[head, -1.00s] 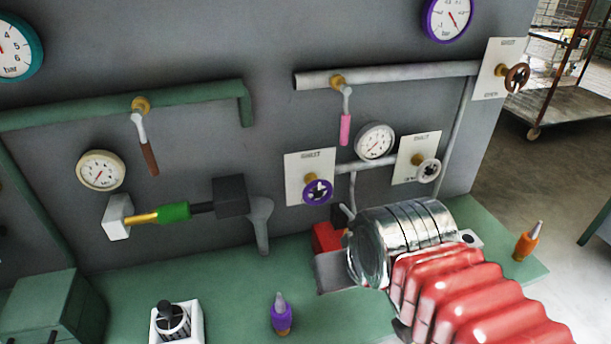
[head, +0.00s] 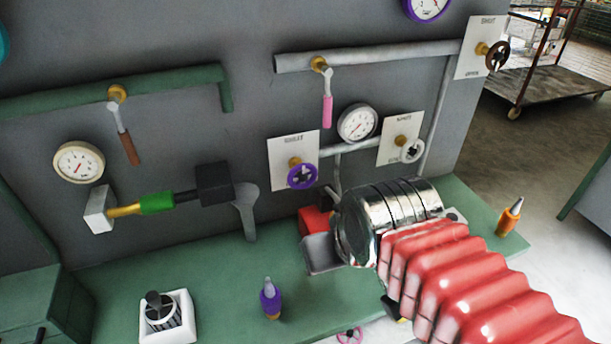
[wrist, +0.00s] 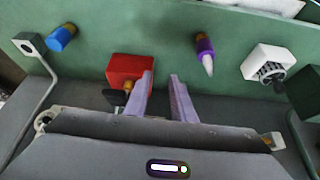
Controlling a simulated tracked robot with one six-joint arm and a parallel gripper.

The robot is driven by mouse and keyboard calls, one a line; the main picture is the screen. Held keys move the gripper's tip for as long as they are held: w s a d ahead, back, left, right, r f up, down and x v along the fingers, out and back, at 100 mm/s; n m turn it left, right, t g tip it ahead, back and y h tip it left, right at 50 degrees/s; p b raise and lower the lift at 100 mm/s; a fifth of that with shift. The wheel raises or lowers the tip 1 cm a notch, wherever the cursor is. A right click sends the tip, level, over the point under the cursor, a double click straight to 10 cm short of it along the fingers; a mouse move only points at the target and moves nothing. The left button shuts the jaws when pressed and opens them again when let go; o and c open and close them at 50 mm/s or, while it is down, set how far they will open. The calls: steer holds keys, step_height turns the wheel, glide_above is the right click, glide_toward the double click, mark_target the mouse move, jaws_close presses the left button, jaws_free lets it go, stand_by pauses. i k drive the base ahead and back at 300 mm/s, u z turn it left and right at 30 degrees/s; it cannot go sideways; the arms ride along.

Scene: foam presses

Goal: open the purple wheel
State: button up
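The purple wheel (head: 302,176) sits on a brass stem in front of a white plate (head: 284,150) on the grey wall, left of a white wheel (head: 411,151). The plate's print seems to read SHUT at the top. In the head view my arm reaches in from the lower right, its end low and to the right of the purple wheel, apart from it. The purple wheel does not show in the wrist view.
A red box (head: 313,222) stands on the green bench by my gripper; it also shows beside the left finger in the wrist view (wrist: 128,69). A purple-based bottle (head: 270,298), an orange bottle (head: 510,217) and a pink-handled lever (head: 327,110) are around.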

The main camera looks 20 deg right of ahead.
mark_target(303, 176)
steer(key=z, duration=0.2)
steer(key=k, duration=1.6)
steer(key=u, duration=0.7)
steer(key=i, duration=1)
steer(key=u, duration=0.05)
